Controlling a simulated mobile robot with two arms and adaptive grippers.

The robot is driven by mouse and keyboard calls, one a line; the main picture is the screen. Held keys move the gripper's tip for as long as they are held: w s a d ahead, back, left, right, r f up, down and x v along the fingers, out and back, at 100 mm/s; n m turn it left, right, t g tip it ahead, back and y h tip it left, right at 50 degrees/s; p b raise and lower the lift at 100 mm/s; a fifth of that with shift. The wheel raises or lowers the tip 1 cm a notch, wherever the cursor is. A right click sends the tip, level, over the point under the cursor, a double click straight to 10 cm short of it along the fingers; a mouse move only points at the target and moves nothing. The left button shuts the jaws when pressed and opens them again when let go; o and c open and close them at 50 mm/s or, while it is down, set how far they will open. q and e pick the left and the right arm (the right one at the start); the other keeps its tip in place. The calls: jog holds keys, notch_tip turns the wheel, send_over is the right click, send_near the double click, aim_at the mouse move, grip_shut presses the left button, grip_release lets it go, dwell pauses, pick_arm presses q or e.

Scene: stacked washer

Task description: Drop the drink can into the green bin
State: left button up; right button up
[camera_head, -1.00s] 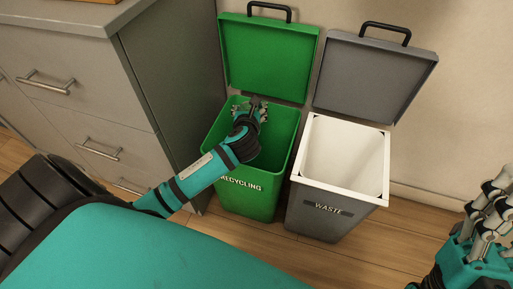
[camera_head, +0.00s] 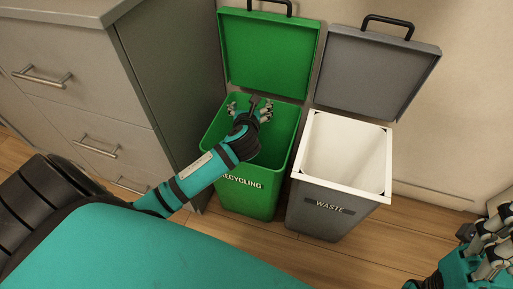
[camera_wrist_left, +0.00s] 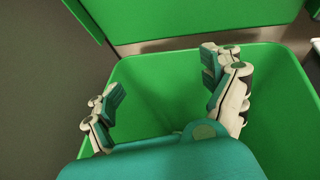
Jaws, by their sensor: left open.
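The green bin (camera_head: 278,160), lettered "RECYCLING", stands on the floor with its lid (camera_head: 268,60) up. It also fills much of the left wrist view (camera_wrist_left: 275,75). My left gripper (camera_head: 250,107) is over the bin's mouth, its fingers spread wide and empty. In the left wrist view my left gripper (camera_wrist_left: 162,82) has a clear gap between its fingers, with the green inside of the bin behind. No drink can shows in any view; part of the bin's inside is hidden by my gripper. My right gripper (camera_head: 490,238) is partly seen at the right edge, its opening unclear.
A grey waste bin (camera_head: 318,215) with a white liner and its lid (camera_head: 375,70) up stands just right of the green bin. A grey drawer cabinet (camera_head: 60,100) stands at the left. Wooden floor (camera_head: 410,225) is free right of the bins.

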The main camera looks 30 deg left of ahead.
pick_arm(q)
jog(key=shift+o, duration=0.4)
jog(key=shift+f, duration=0.1)
jog(key=shift+s, duration=0.1)
jog(key=v, duration=1.2)
